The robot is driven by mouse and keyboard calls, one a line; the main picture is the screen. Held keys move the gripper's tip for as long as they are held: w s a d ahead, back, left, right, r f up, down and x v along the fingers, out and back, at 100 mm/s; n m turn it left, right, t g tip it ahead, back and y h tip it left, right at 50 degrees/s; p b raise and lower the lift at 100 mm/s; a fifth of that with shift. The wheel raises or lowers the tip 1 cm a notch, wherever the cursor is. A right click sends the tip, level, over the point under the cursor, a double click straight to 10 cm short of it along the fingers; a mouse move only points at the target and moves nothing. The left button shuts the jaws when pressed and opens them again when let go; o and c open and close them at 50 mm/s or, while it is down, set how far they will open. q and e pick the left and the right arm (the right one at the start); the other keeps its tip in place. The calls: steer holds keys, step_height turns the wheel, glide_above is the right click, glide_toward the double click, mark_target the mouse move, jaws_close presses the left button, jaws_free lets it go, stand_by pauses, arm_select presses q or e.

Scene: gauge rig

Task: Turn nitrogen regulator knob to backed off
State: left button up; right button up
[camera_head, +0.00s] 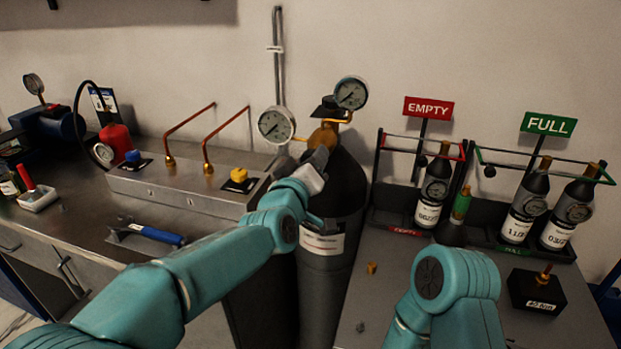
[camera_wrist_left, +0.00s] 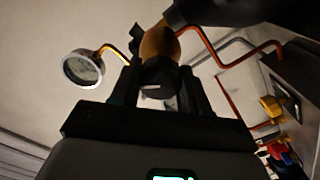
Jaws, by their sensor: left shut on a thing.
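The nitrogen regulator is a brass body (camera_head: 325,134) on top of a tall dark cylinder (camera_head: 346,192), with a left gauge (camera_head: 276,125) and a right gauge (camera_head: 350,93). My left gripper (camera_head: 318,163) is at the front of the regulator and hides its knob in the head view. In the left wrist view, the dark knob (camera_wrist_left: 160,78) lies between the two fingers of my left gripper (camera_wrist_left: 160,90), below the brass body (camera_wrist_left: 158,45). The gripper is shut on the knob. The knob's setting is not readable. My right gripper is out of view.
A metal bench box (camera_head: 185,187) with copper pipes and a yellow knob (camera_head: 238,174) stands left of the cylinder. On the right are the EMPTY sign (camera_head: 428,108), the FULL sign (camera_head: 548,124) and racks with dark bottles. A black block (camera_head: 537,292) sits front right.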

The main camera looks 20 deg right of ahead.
arm_select(q)
steer(key=n+b, duration=0.3)
steer(key=shift+a+n, duration=0.1)
steer(key=shift+n, duration=0.2)
steer(key=shift+r+n+b, duration=0.2)
steer(key=shift+n+b, duration=0.9)
steer(key=shift+n, duration=0.7)
steer(key=o, duration=1.1)
steer(key=shift+w, duration=0.1)
steer(key=shift+c, duration=0.2)
steer(key=shift+f, duration=0.1)
